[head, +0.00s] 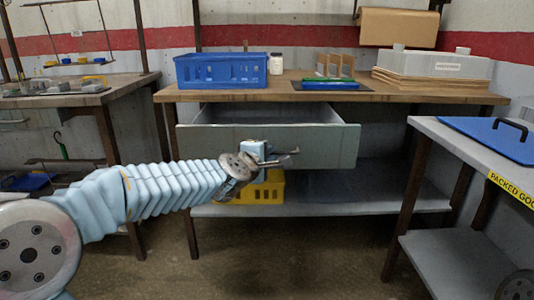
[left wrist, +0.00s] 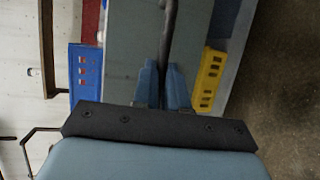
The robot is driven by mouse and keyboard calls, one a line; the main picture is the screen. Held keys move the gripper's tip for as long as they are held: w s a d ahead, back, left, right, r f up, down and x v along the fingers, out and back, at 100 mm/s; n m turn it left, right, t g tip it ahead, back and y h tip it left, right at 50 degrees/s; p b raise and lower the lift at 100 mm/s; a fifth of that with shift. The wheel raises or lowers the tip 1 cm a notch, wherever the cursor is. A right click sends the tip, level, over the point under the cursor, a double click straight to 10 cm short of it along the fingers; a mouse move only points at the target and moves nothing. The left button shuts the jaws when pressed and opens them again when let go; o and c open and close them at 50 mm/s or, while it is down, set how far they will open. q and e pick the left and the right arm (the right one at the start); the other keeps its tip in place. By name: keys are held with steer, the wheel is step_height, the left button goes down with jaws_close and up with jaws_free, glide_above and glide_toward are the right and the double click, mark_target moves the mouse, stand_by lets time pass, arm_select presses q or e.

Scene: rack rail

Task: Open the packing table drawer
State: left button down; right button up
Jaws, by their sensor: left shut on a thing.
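The packing table (head: 420,97) has a grey drawer (head: 335,145) under its wooden top. The drawer stands pulled out, and part of its inside shows above the front panel. My left gripper (head: 272,154) is at the middle of the drawer front. In the left wrist view, my left gripper (left wrist: 163,72) has its two blue fingers on either side of the dark bar handle (left wrist: 168,28), shut on it. The drawer front (left wrist: 128,50) fills the middle of that view. My right gripper is not in view.
A blue crate (head: 221,71), a white jar (head: 275,63) and grey-lidded boxes (head: 432,68) stand on the tabletop. A yellow crate (head: 262,192) sits on the lower shelf (head: 350,200). A side table with a blue board (head: 492,138) is at right. Open floor lies in front.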

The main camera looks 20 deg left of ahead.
arm_select(q)
steer(key=shift+s, duration=0.35)
steer(key=c, duration=1.2)
jaws_free()
steer(key=shift+s, duration=0.1)
steer(key=p+v, duration=0.1)
steer(key=v, duration=1.2)
steer(key=shift+s, duration=0.3)
